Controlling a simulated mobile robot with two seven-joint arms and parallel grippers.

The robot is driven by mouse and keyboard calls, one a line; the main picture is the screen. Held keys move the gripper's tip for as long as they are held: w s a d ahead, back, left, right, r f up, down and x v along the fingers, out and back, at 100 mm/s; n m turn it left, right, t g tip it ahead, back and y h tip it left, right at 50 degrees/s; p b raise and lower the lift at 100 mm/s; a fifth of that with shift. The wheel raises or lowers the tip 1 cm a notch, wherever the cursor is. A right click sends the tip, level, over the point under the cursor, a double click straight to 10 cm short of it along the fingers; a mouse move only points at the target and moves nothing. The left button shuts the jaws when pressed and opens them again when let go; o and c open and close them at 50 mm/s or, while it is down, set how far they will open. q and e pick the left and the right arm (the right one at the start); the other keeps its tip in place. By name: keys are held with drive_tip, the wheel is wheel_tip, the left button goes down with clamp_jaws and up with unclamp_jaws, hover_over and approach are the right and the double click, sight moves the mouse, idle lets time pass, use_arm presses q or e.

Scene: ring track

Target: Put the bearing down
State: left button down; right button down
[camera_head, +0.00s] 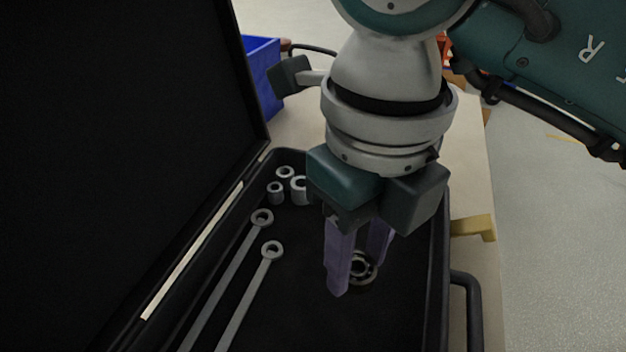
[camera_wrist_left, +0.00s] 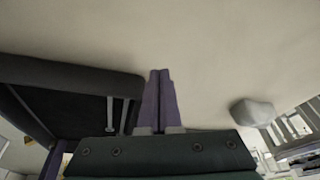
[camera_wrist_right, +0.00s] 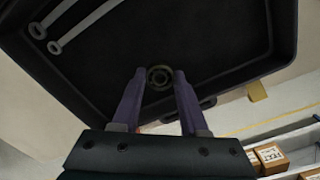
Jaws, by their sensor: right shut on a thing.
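The bearing (camera_head: 362,268) is a small dark metal ring inside the black case (camera_head: 437,262). My right gripper (camera_head: 358,272) points down into the case, shut on the bearing, with a purple finger on either side. In the right wrist view the bearing (camera_wrist_right: 160,77) shows between the fingertips (camera_wrist_right: 160,76). The near finger hides part of it in the head view. I cannot tell whether it touches the case floor. My left gripper (camera_wrist_left: 160,72) shows only in its own wrist view, its fingers together and empty above a pale surface.
The case lid (camera_head: 110,130) stands open at the left. Two ring-ended wrenches (camera_head: 232,285) (camera_head: 250,297) and several metal sockets (camera_head: 276,193) lie in the case's left side. A blue bin (camera_head: 263,78) stands behind. The floor around the bearing is clear.

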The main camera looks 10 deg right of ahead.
sight(349, 304)
use_arm(q)
drive_tip(key=shift+d+f+b, duration=0.1)
drive_tip(key=shift+f+b, duration=0.4)
drive_tip(key=shift+f, duration=0.05)
use_arm(e)
drive_tip(key=shift+f, duration=2.7)
use_arm(q)
drive_tip(key=shift+f, duration=0.1)
use_arm(e)
drive_tip(key=shift+f, duration=0.1)
use_arm(q)
drive_tip(key=shift+f, duration=0.1)
use_arm(e)
drive_tip(key=shift+f, duration=0.15)
drive_tip(key=shift+c, duration=2.2)
unclamp_jaws()
use_arm(q)
drive_tip(key=shift+r, duration=0.3)
use_arm(e)
drive_tip(key=shift+r, duration=0.4)
use_arm(q)
drive_tip(key=shift+r+p, duration=0.9)
drive_tip(key=shift+p, duration=0.1)
use_arm(e)
wheel_tip(349, 304, up, 12)
drive_tip(key=shift+f, duration=0.15)
